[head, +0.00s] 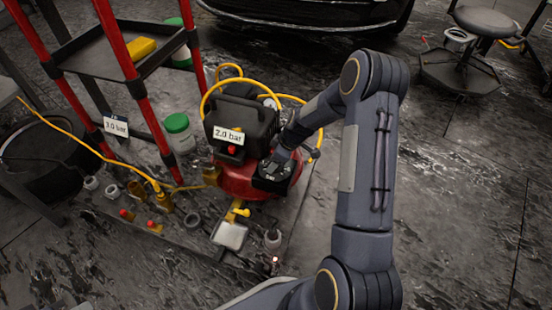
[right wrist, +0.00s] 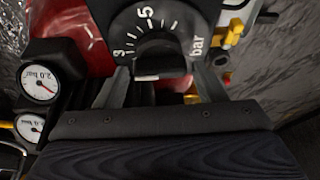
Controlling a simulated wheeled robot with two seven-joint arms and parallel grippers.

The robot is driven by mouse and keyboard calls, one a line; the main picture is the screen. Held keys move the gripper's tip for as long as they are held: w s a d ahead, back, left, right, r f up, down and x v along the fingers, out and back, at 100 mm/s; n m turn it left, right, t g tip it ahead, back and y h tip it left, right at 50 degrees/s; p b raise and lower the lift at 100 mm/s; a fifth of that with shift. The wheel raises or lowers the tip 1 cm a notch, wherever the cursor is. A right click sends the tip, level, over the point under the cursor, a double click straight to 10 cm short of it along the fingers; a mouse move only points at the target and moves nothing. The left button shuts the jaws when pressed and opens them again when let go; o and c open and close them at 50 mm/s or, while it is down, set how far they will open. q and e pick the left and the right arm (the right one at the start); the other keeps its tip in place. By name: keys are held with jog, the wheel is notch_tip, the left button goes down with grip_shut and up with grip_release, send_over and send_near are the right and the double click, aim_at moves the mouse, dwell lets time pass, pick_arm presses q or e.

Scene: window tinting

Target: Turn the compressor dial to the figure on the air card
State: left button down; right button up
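The red compressor (head: 236,181) stands on the floor in the head view. Its dial (right wrist: 156,48) fills the top middle of the right wrist view: a black knob on a black face with white figures, 3 and 5 among them, and "bar". A card on the compressor (head: 229,136) reads 2.0 bar. A second card (head: 116,126) at the left rack looks like 3.0 bar, its first figure unclear. My right gripper (right wrist: 160,72) has a finger on each side of the knob, very close; whether they touch it cannot be told. My left gripper is out of view.
Two white gauges, upper (right wrist: 40,82) and lower (right wrist: 31,126), sit left of the dial. A yellow hose (head: 225,85) curls around the compressor. Loose fittings (head: 136,190) lie left of it. A red-legged rack (head: 130,75) stands left; open floor (head: 460,210) lies right.

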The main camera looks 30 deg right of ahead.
jog(key=shift+o, duration=0.6)
jog(key=p+v, duration=0.2)
jog(key=v, duration=0.5)
jog(key=shift+s+r+p, duration=0.2)
jog(key=shift+r+p, duration=0.15)
jog(key=shift+d, duration=0.1)
jog(key=s+a+r+m+t, duration=0.1)
jog(key=s+a+r+m, duration=0.15)
jog(key=s+r, duration=0.45)
jog(key=s+a+r+m, duration=0.2)
jog(key=s+a+r, duration=0.15)
jog(key=r, duration=0.65)
jog(key=s+a+r+m+t+y, duration=0.1)
jog(key=s+a+r+m, duration=0.2)
jog(key=s, duration=0.5)
jog(key=s+a+r+m, duration=0.1)
jog(key=s+a+m, duration=0.3)
jog(key=s, duration=0.5)
notch_tip(320, 180, up, 32)
jog(key=n+p, duration=0.1)
jog(key=p, duration=3.1)
jog(key=shift+w+a+r+n+p, duration=0.15)
jog(key=shift+w+a+n+p, duration=0.1)
jog(key=shift+a+n+p, duration=0.1)
